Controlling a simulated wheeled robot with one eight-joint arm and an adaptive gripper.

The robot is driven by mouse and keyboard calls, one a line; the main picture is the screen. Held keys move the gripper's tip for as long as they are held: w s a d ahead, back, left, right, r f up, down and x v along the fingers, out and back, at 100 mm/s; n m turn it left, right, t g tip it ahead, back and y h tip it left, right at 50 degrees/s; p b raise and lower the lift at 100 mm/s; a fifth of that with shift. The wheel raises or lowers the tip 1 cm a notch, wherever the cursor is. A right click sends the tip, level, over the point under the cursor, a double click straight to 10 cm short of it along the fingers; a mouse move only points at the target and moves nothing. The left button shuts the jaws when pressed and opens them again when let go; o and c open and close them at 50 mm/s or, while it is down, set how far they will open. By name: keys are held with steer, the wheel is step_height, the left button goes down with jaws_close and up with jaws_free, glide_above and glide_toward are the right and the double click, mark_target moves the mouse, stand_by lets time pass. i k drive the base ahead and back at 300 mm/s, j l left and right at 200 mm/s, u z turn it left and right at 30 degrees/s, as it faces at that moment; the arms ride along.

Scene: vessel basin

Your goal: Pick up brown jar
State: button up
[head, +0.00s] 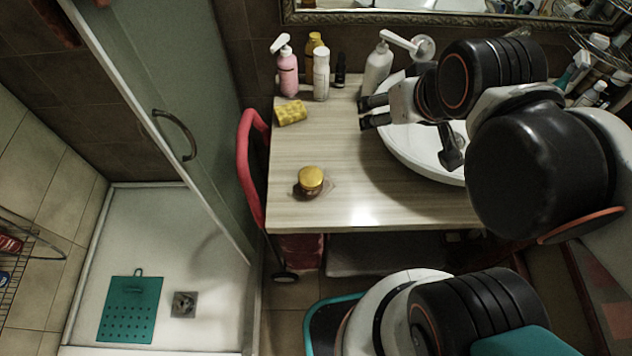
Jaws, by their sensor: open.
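A small brown jar with a gold-yellow lid (311,181) stands upright near the front left of the wooden counter (345,205). My gripper (363,113) is open and empty, above the counter by the left side of the white basin. It points to the left and is apart from the jar, up and to the right of it in the picture. The jar's lid hides much of its body from this high view.
A yellow sponge (290,112), a pink pump bottle (287,72), a white bottle (321,75) and a white dispenser (377,70) stand behind. The round basin (400,150) is at right. Counter around the jar is clear. A red cart (250,165) stands left.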

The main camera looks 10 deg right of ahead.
mark_target(309, 192)
steer(key=k+z, duration=0.35)
steer(key=k+j+z, duration=0.1)
steer(key=z, duration=0.3)
steer(key=k+l, duration=0.05)
steer(key=k, duration=0.05)
